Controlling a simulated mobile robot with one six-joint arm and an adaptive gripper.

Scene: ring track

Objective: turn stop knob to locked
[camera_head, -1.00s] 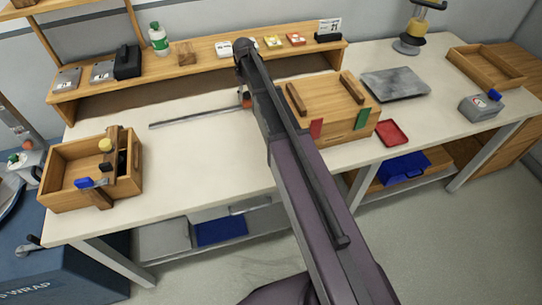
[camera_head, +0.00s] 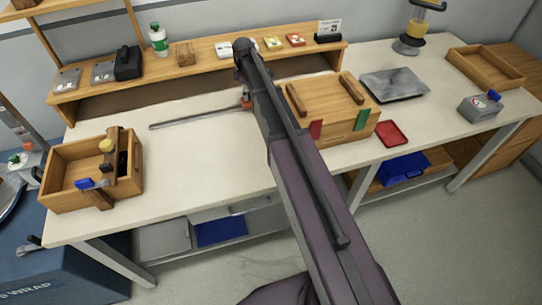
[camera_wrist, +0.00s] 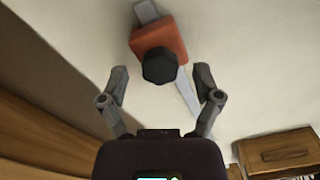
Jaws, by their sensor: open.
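The stop is an orange block (camera_wrist: 155,38) with a black faceted knob (camera_wrist: 160,66), seen in the wrist view. It sits on a thin grey metal rail (camera_wrist: 187,95) on the white surface. A bit of the orange block also shows beside my arm in the head view (camera_head: 246,101), at the right end of the visible rail (camera_head: 195,117). My gripper (camera_wrist: 160,74) is open and empty. Its fingers are spread left and right of the knob, apart from it. In the head view my arm hides the gripper. I cannot tell the knob's lock state.
A wooden box (camera_head: 335,92) with red and green tabs stands right of the rail. A wooden tool tray (camera_head: 75,207) is at the left. A wooden shelf (camera_head: 190,62) runs along the back. The white tabletop (camera_head: 200,160) in front of the rail is clear.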

